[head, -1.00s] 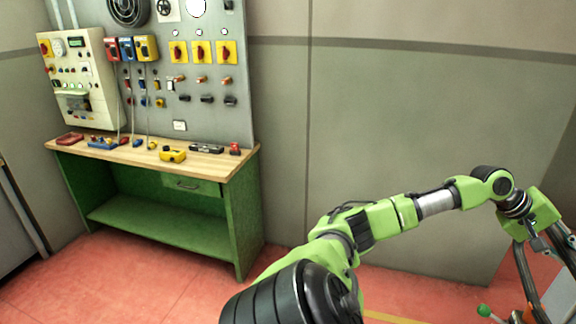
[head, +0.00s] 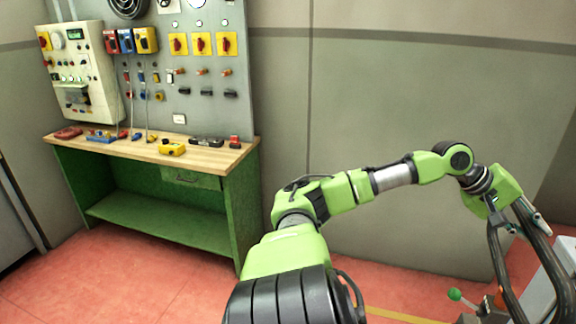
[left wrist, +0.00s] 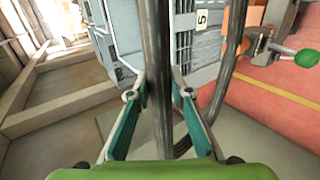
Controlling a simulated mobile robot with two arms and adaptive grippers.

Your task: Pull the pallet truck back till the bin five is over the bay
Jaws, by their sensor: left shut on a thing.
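My left gripper (head: 514,226) is at the right of the head view, at the dark bar handle (head: 535,255) of the pallet truck. In the left wrist view its teal fingers (left wrist: 160,98) are on both sides of a dark upright bar (left wrist: 156,50), shut on it. A light grey bin with a white label "5" (left wrist: 202,19) is beyond the bar. Only a pale grey part (head: 556,285) of the load shows at the head view's right edge. The bay cannot be made out. My right gripper is not in view.
A green-knobbed lever (head: 455,295) stands below the gripper; its knob also shows in the left wrist view (left wrist: 307,58). A green workbench (head: 150,160) with a switch panel is at left. A yellow line (head: 400,316) marks the red floor. Floor before the bench is clear.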

